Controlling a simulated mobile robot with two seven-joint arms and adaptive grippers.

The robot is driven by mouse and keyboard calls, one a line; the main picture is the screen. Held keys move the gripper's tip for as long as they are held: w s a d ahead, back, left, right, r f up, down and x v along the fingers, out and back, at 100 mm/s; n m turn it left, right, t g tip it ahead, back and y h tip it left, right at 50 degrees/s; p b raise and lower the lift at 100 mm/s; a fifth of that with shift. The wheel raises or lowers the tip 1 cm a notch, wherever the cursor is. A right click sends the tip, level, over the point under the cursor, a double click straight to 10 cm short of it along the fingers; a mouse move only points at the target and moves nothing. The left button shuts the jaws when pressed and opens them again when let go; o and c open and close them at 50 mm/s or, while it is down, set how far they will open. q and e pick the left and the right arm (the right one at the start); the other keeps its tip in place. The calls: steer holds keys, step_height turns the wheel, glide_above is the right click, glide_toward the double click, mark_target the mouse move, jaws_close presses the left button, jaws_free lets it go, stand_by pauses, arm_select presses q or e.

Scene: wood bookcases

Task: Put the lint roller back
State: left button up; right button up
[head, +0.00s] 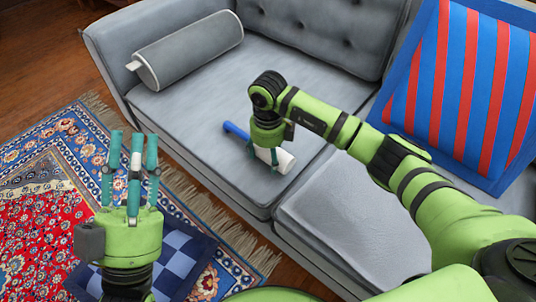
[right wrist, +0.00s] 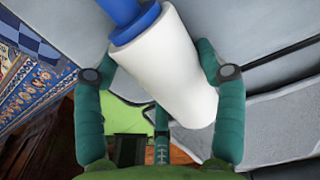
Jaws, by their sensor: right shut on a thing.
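The lint roller has a blue handle and a white roll (head: 286,162). It is at the front part of the grey sofa's (head: 185,110) left seat, with the handle pointing left. My right gripper (head: 263,160) reaches down from above and is shut on the roller. In the right wrist view the white roll (right wrist: 168,70) lies between the teal fingers, with the blue handle at the top. I cannot tell whether the roller touches the cushion. My left gripper (head: 134,145) is at the lower left, fingers up, spread and empty, away from the sofa.
A grey bolster (head: 190,50) lies at the sofa's left arm. A blue and red striped pillow (head: 465,80) leans on the right. A patterned rug (head: 45,205) and a blue checked cushion (head: 185,255) are on the floor. The seat around the roller is clear.

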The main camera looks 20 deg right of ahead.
steer(key=shift+f, duration=0.1)
steer(key=o, duration=1.1)
